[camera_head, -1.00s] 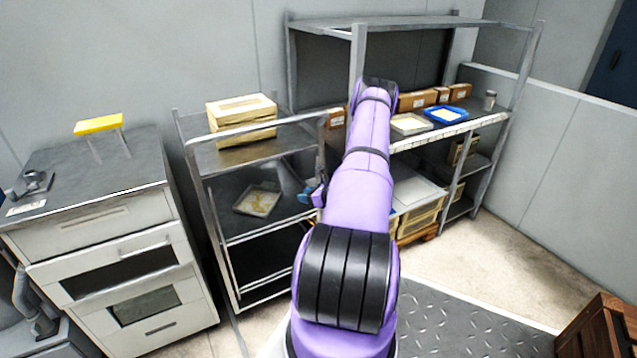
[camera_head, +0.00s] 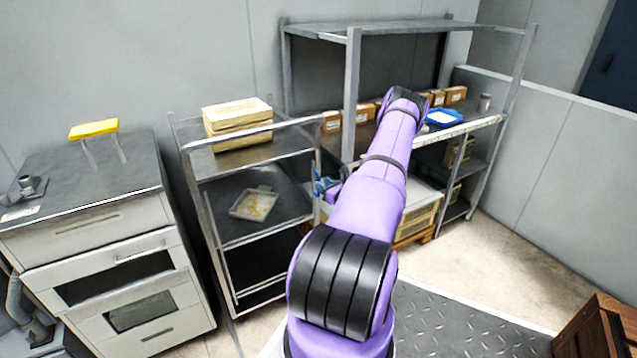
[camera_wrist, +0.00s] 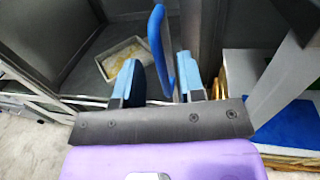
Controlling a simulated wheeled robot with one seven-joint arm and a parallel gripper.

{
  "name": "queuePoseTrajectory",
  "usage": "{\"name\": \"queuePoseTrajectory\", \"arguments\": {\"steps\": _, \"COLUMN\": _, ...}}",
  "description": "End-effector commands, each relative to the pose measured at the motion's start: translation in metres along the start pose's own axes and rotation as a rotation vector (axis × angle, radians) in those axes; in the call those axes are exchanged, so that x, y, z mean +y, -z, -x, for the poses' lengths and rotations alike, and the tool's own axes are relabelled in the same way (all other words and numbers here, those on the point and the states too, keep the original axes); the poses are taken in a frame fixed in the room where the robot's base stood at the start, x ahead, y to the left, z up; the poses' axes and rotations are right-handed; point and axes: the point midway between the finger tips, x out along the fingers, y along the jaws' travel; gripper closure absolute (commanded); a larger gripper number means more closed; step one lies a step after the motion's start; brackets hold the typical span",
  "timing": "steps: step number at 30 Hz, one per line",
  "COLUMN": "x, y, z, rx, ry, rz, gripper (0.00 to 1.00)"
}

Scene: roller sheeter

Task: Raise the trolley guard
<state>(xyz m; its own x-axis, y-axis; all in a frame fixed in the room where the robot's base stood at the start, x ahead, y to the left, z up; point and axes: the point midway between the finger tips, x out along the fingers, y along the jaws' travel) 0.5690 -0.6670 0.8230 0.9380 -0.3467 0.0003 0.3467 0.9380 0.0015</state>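The trolley (camera_head: 262,151) is a grey metal frame with shelves, left of my arm. A rail runs across its upper front; I cannot tell which part is the guard. A blue looped bar (camera_wrist: 157,42) stands in front of the trolley in the wrist view. My gripper (camera_wrist: 157,78) has its two blue fingers apart, one on each side of this bar, with a gap visible beside it. I cannot tell whether the bar lies fully within their reach. In the head view my gripper (camera_head: 326,186) is small, beside the trolley's right front post and partly hidden by my arm.
A tray (camera_head: 254,205) lies on the trolley's middle shelf and cream boxes (camera_head: 238,116) on its top. A tall rack (camera_head: 352,95) with boxes and a blue tray (camera_head: 444,117) stands to the right. A drawer cabinet (camera_head: 90,225) stands left.

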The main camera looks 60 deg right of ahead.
Motion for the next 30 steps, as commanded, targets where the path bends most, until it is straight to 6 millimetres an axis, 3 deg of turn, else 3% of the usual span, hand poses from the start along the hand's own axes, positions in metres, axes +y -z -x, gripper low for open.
{"name": "queuePoseTrajectory", "arguments": {"steps": 7, "x": 0.001, "y": 0.0, "z": -0.029, "rx": 0.0, "ry": -0.001, "rz": -0.001, "gripper": 0.64}}
{"name": "queuePoseTrajectory", "arguments": {"steps": 18, "x": 0.0, "y": 0.0, "z": -0.034, "rx": 0.0, "ry": -0.001, "rz": -0.001, "gripper": 0.64}}
{"name": "queuePoseTrajectory", "arguments": {"steps": 19, "x": 0.0, "y": 0.0, "z": -0.034, "rx": 0.0, "ry": -0.001, "rz": -0.001, "gripper": 0.66}}
{"name": "queuePoseTrajectory", "arguments": {"steps": 24, "x": 0.0, "y": 0.0, "z": -0.034, "rx": 0.0, "ry": 0.0, "rz": -0.001, "gripper": 1.0}}
{"name": "queuePoseTrajectory", "arguments": {"steps": 30, "x": 0.0, "y": -0.002, "z": -0.034, "rx": 0.0, "ry": 0.0, "rz": -0.001, "gripper": 1.0}}
